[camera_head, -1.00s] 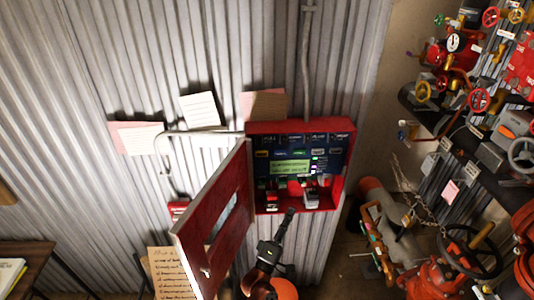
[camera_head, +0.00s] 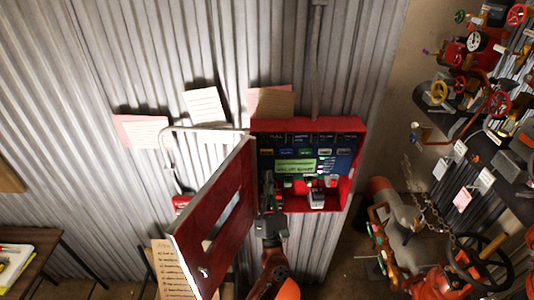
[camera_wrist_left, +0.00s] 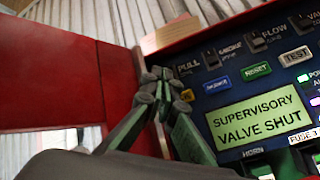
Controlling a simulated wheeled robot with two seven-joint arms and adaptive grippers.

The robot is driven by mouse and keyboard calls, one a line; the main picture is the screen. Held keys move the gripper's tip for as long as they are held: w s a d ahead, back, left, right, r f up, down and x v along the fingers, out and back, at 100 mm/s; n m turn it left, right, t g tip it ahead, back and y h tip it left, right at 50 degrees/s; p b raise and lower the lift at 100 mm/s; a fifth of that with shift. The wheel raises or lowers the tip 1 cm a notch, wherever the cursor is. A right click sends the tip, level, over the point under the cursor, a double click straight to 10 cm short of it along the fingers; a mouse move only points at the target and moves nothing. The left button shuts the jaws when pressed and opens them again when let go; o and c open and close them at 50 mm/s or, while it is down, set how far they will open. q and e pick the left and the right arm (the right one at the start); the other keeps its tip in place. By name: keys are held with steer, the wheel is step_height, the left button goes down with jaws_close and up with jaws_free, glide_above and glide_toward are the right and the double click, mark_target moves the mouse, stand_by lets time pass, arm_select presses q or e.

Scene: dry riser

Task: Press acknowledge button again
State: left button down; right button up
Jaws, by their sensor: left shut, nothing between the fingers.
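The red alarm panel box (camera_head: 353,150) stands open on the corrugated wall. Its dark face (camera_wrist_left: 200,72) carries a row of small coloured buttons above a green display (camera_wrist_left: 258,122) reading "SUPERVISORY VALVE SHUT". A yellow button (camera_wrist_left: 187,95) sits at the left of the row, partly hidden by my fingers; its label is not readable, so I cannot confirm it is the acknowledge button. My left gripper (camera_wrist_left: 157,76) is shut and empty, its tips just left of the yellow button. Contact cannot be told. In the head view the gripper (camera_head: 268,182) covers the panel's left edge. My right gripper is out of view.
The red door (camera_head: 215,215) hangs open just left of my left arm. A blue button (camera_wrist_left: 216,85), a green reset button (camera_wrist_left: 256,71) and a test button (camera_wrist_left: 295,56) lie right of the yellow one. Valves and pipes (camera_head: 440,270) crowd the right side.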

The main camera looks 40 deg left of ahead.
arm_select(q)
steer(key=shift+w+a, duration=1.3)
steer(key=shift+w, duration=0.25)
steer(key=shift+w+a, duration=1.25)
steer(key=shift+w, duration=0.25)
steer(key=shift+a, duration=0.1)
steer(key=shift+w+a+b, duration=0.2)
steer(key=shift+w+b, duration=0.1)
steer(key=shift+w+a, duration=0.3)
steer(key=shift+w, duration=0.1)
steer(key=shift+s+d, duration=0.6)
steer(key=shift+s, duration=0.15)
steer(key=shift+s+d, duration=1.65)
steer(key=shift+s, duration=0.25)
steer(key=shift+a, duration=0.1)
